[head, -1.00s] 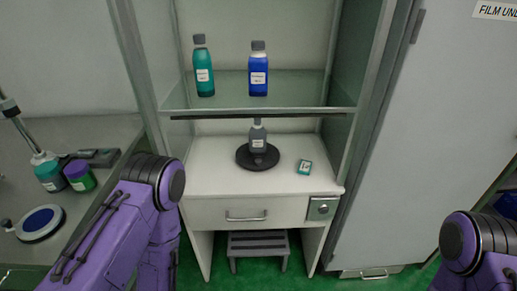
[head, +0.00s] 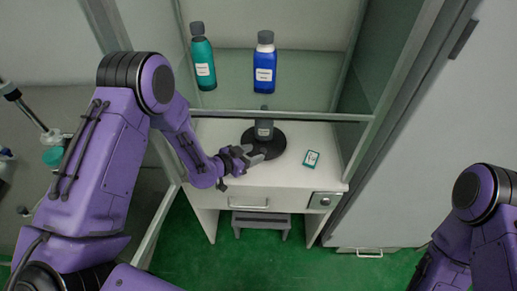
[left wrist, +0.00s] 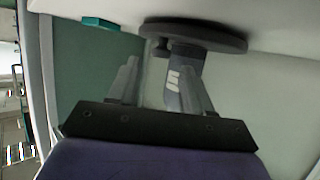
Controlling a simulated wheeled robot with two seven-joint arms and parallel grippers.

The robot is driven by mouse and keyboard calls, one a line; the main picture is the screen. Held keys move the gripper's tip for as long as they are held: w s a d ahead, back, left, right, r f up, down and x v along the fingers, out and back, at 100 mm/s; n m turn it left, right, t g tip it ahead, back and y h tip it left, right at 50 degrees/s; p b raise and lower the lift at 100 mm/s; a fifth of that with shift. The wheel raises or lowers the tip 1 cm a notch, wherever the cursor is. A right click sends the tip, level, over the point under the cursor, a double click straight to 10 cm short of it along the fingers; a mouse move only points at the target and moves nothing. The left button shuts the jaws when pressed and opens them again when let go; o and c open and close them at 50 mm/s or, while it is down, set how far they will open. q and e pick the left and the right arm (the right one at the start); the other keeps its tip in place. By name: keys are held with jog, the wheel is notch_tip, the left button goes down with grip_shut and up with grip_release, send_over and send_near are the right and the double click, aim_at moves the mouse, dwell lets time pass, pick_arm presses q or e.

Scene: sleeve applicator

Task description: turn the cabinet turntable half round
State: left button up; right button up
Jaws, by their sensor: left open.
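The turntable (head: 278,144) is a black round disc on the white cabinet top. A dark grey bottle with a white label (head: 264,130) stands on it. In the left wrist view the turntable (left wrist: 205,35) is at the top, the bottle (left wrist: 186,90) beyond the fingers, and a small dark peg (left wrist: 161,48) projects from the disc's face near its rim. My left gripper (head: 261,154) is open at the disc's front left edge; its spread fingers also show in the left wrist view (left wrist: 163,75). Contact cannot be told. Only part of my right arm shows; its gripper is out of view.
A glass shelf (head: 300,95) above holds a teal bottle (head: 202,62) and a blue bottle (head: 265,66). A drawer (head: 250,190) is below; a grey step stool (head: 262,222) stands beneath.

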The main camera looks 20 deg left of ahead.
aim_at(262, 151)
pick_arm(q)
jog(key=x, duration=0.3)
jog(key=shift+w+f, duration=0.2)
jog(key=shift+w, duration=0.05)
jog(key=shift+s, duration=0.1)
jog(key=shift+c, duration=0.3)
grip_shut()
